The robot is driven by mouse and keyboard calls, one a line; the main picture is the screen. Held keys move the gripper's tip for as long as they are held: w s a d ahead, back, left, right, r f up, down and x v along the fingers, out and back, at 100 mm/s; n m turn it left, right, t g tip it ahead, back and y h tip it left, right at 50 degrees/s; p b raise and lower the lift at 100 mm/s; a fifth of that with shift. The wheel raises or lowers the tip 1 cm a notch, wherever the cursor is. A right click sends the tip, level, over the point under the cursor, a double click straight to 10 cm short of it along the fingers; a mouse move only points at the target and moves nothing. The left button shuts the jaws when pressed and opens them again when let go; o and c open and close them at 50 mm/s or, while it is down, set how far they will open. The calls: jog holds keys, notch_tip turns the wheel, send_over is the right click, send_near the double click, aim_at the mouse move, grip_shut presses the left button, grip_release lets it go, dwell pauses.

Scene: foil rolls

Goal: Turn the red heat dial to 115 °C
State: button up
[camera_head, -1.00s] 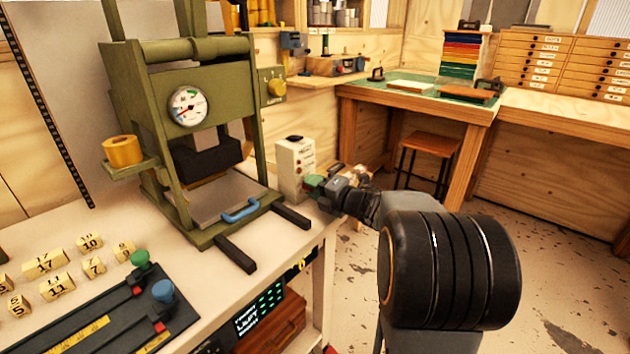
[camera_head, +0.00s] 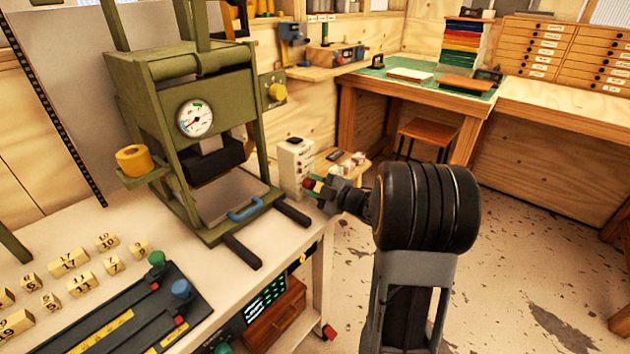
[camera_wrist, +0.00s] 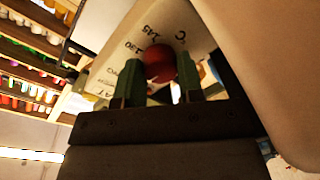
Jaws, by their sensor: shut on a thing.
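The red heat dial (camera_wrist: 160,60) sits between the two green fingertips of my gripper (camera_wrist: 160,75) in the wrist view, and my gripper is shut on it. The dial is on a pale panel (camera_wrist: 118,57) printed with a scale; "130", "145" and "°C" can be read, seen tilted. The dial's pointer and the 115 mark cannot be made out. In the head view, my gripper (camera_head: 318,187) reaches the front of a white control box (camera_head: 287,166), low on its face.
The green press (camera_head: 150,85) with a round gauge (camera_head: 195,118) stands left of the box. Its dark rails (camera_head: 241,251) jut toward the bench's front edge. Small pale items lie on a wooden surface (camera_head: 352,170) behind my gripper.

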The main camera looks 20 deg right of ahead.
jog(key=shift+m+p, duration=0.35)
jog(key=shift+m, duration=0.55)
jog(key=o, duration=0.9)
jog(key=p+v, duration=0.1)
jog(key=v, duration=1.2)
jog(key=shift+s+d, duration=0.3)
